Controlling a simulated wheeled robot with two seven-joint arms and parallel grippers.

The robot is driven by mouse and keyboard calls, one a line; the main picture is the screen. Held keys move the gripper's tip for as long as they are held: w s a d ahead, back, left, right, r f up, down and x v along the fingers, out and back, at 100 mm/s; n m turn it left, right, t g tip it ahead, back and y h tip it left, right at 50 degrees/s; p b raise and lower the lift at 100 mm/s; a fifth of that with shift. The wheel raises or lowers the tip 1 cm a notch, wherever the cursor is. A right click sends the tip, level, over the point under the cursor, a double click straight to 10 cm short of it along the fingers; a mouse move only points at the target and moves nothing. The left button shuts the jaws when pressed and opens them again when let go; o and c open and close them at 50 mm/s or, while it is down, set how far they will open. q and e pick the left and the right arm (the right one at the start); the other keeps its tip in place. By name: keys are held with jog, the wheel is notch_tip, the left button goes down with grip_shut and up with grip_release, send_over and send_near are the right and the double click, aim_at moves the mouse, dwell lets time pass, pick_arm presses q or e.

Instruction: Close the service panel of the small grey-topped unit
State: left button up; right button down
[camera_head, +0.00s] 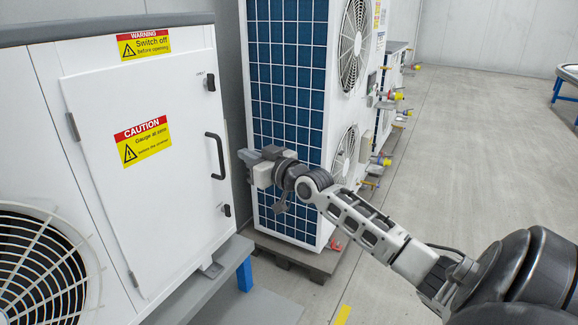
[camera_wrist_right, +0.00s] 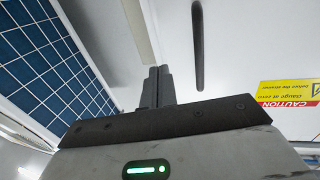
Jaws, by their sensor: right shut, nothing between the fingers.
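The small grey-topped unit (camera_head: 100,27) stands at the left of the head view. Its white service panel (camera_head: 165,190) has a black handle (camera_head: 217,156), latches at the right edge and a caution label. The panel lies flat or nearly flat against the unit; I cannot tell whether a small gap remains. My right gripper (camera_head: 246,157) is shut and empty, just right of the handle and apart from it in the picture. In the right wrist view the closed fingers (camera_wrist_right: 157,86) point up beside the handle (camera_wrist_right: 198,45). My left gripper is not in view.
A tall white unit with a blue grid (camera_head: 290,85) and fans stands behind my right gripper on a dark pallet (camera_head: 300,258). Yellow-capped valves (camera_head: 385,162) stick out at its right. The small unit rests on a grey stand (camera_head: 205,275) with a blue leg.

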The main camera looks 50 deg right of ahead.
pick_arm(q)
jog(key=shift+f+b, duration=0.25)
jog(key=shift+b, duration=0.1)
pick_arm(e)
jog(key=s+d, duration=0.2)
jog(key=s, duration=0.6)
jog(key=shift+s+f, duration=0.15)
jog(key=shift+s, duration=0.1)
jog(key=s+a+f+g+y, duration=0.1)
jog(key=s+a+f+g, duration=0.1)
jog(key=s+a+f, duration=0.5)
jog(key=a+f+g, duration=0.2)
jog(key=a+f, duration=0.4)
jog(key=f, duration=0.4)
pick_arm(q)
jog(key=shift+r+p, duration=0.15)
jog(key=shift+p, duration=0.5)
pick_arm(e)
jog(key=s+a+f+g, duration=0.1)
jog(key=s+a+f, duration=0.1)
jog(key=s+a, duration=0.2)
jog(key=s+a+f+n+g+y, duration=0.1)
jog(key=s+a+f, duration=0.1)
jog(key=s+a, duration=0.2)
jog(key=s+a+f+g, duration=0.1)
jog(key=s+a, duration=0.3)
jog(key=a, duration=0.5)
jog(key=shift+a+f+n, duration=0.3)
jog(key=shift+a+f, duration=0.05)
jog(key=shift+f, duration=0.5)
